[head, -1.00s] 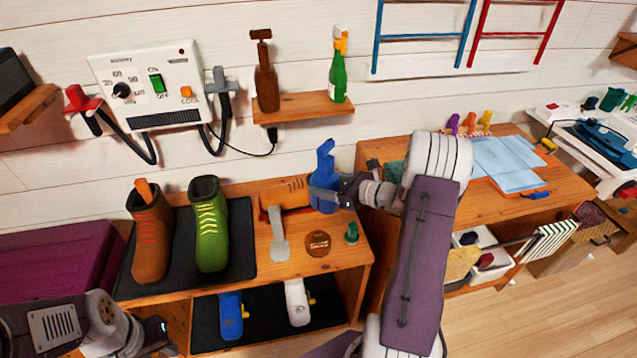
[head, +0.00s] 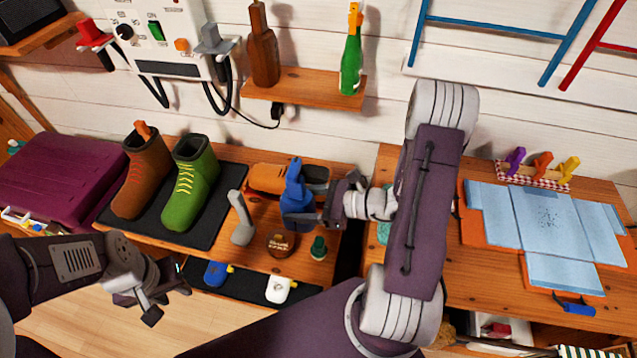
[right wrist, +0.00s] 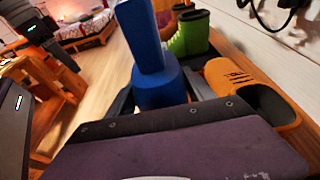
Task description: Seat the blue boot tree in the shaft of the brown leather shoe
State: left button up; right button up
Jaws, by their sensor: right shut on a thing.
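My right gripper (head: 308,212) is shut on the blue boot tree (head: 295,190), which is upright. In the head view they overlap the brown leather shoe (head: 265,178), a low tan shoe on the bench. In the right wrist view the blue boot tree (right wrist: 152,65) stands left of the brown shoe (right wrist: 232,80), apart from it. The shoe's dark opening looks empty there. The tree's lower end is partly hidden by my gripper. My left gripper (head: 165,302) is empty, its fingers apart, in front of the bench.
A brown boot (head: 143,180) with an orange insert and a green boot (head: 190,190) stand on a black mat (head: 222,222). A grey shoehorn (head: 240,220), a round tin (head: 281,244) and a small green item (head: 318,248) sit close to the shoe. A shelf (head: 300,93) with bottles hangs above.

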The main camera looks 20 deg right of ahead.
jog(key=shift+w+a, duration=0.1)
jog(key=shift+w, duration=0.1)
jog(key=w+d, duration=1)
jog(key=w, duration=0.3)
jog(key=shift+w+d+f, duration=0.15)
jog(key=shift+f, duration=1.05)
jog(key=shift+w+d+f, duration=0.1)
jog(key=shift+w+f, duration=0.1)
jog(key=shift+f, duration=0.95)
jog(key=shift+w+d+f, duration=0.15)
jog(key=shift+f, duration=1.05)
jog(key=o, duration=1.7)
jog(key=shift+f, duration=0.1)
jog(key=shift+o, duration=0.2)
